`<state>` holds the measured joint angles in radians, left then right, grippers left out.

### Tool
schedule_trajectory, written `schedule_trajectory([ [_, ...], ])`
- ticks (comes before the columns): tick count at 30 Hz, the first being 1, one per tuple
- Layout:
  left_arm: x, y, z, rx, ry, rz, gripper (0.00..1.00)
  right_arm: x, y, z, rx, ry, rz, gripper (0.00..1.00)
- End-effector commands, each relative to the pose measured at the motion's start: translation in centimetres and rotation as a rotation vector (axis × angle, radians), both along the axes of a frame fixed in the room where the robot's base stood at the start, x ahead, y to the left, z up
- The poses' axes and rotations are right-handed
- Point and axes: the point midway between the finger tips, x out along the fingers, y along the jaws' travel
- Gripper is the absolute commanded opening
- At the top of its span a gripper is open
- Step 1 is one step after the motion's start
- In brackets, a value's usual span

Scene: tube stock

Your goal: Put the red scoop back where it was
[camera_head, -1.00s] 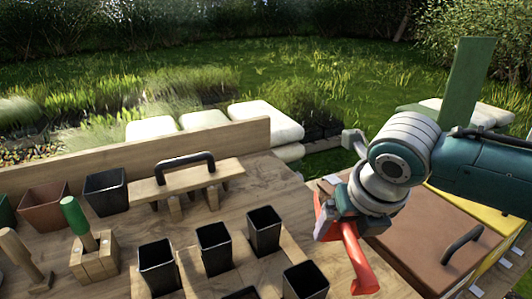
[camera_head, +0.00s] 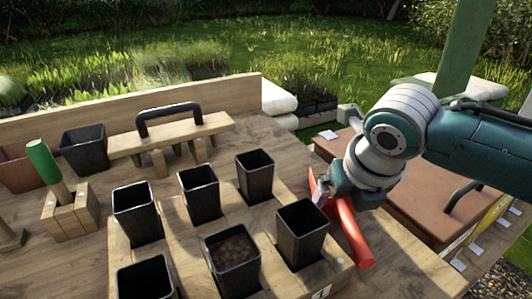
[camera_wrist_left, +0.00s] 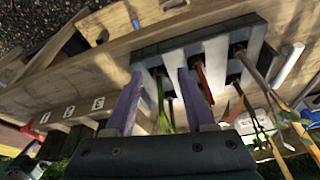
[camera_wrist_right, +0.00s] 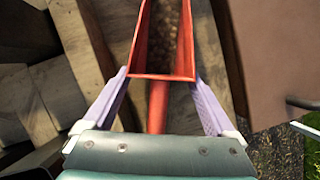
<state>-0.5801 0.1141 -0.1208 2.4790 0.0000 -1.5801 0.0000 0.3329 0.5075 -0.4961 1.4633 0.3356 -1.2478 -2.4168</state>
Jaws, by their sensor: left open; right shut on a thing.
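The red scoop (camera_head: 352,232) is in my right gripper (camera_head: 325,190), just right of the black pots at the bench's right side. In the right wrist view the scoop's handle (camera_wrist_right: 158,105) lies between the fingers of my right gripper (camera_wrist_right: 158,88), and its trough points away from them. Brown grainy matter shows between the trough walls; I cannot tell if it lies in the scoop. My left gripper (camera_wrist_left: 160,90) is open and empty, seen only in the left wrist view, before a slatted rack (camera_wrist_left: 255,32) with hanging tools.
Several black pots (camera_head: 200,195) stand in a wooden tray; one (camera_head: 232,262) holds soil. A wooden stand with a black handle (camera_head: 170,120) and a block with a green-handled tool (camera_head: 58,190) are at left. A brown-lidded box (camera_head: 420,190) is at right.

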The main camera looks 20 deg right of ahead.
Motion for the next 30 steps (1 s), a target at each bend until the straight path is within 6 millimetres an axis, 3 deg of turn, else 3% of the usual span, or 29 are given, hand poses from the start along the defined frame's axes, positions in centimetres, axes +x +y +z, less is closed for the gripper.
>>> schedule_trajectory([
  [26,0.0,0.3,-0.6,0.009,0.0,-0.005,0.55,0.0,0.0,-1.0,-0.001,0.0,0.0,0.29],
  [27,0.0,0.3,-0.6,0.009,0.0,-0.005,0.55,0.0,0.0,-1.0,0.0,-0.001,0.0,0.93],
  [30,0.0,0.2,-0.5,0.007,-0.001,-0.003,0.55,0.0,0.0,-0.9,0.0,-0.001,0.0,1.0],
])
